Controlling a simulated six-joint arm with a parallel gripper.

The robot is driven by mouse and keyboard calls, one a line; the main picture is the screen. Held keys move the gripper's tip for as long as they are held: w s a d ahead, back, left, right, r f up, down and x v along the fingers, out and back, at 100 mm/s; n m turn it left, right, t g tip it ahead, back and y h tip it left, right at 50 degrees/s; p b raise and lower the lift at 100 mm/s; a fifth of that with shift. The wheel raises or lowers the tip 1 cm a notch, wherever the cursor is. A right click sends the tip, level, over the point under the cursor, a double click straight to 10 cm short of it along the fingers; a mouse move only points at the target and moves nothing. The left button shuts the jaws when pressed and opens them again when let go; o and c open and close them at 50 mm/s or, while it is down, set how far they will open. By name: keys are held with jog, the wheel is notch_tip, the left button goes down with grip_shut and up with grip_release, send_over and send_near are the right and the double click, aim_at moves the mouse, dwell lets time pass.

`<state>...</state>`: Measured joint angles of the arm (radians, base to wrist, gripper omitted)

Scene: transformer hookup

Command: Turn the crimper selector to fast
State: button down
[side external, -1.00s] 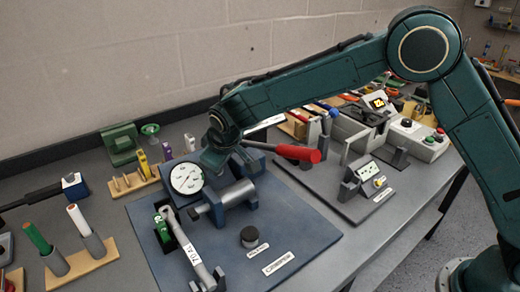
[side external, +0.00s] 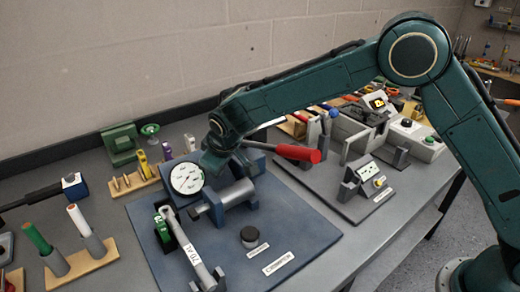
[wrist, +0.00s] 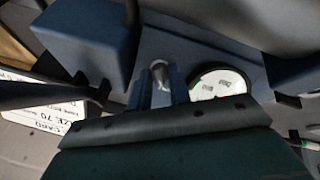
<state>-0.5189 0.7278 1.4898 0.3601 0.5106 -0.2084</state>
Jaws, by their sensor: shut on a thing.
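The blue crimper (side external: 239,193) stands on a dark blue base plate, with a round white dial gauge (side external: 187,179) on its front. My gripper (wrist: 160,88) is at the crimper's top, just behind the gauge in the side view. In the wrist view its two fingers are shut on a small silver peg (wrist: 159,70), beside the dial gauge (wrist: 216,84). I cannot tell which setting the peg points to, and the grip is hidden in the side view.
A red-handled lever (side external: 298,153) sticks out right of the crimper, near my arm. The plate's right front is clear. Wooden racks (side external: 82,262) stand left.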

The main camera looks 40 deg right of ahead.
jog(key=m+y, duration=0.1)
jog(key=m, duration=0.4)
jog(key=shift+d, duration=0.1)
jog(key=m, duration=0.4)
jog(key=shift+d+m+y, duration=0.1)
jog(key=shift+m+y, duration=0.3)
dwell(0.4)
jog(key=c, duration=1.3)
grip_release()
jog(key=shift+n, duration=0.4)
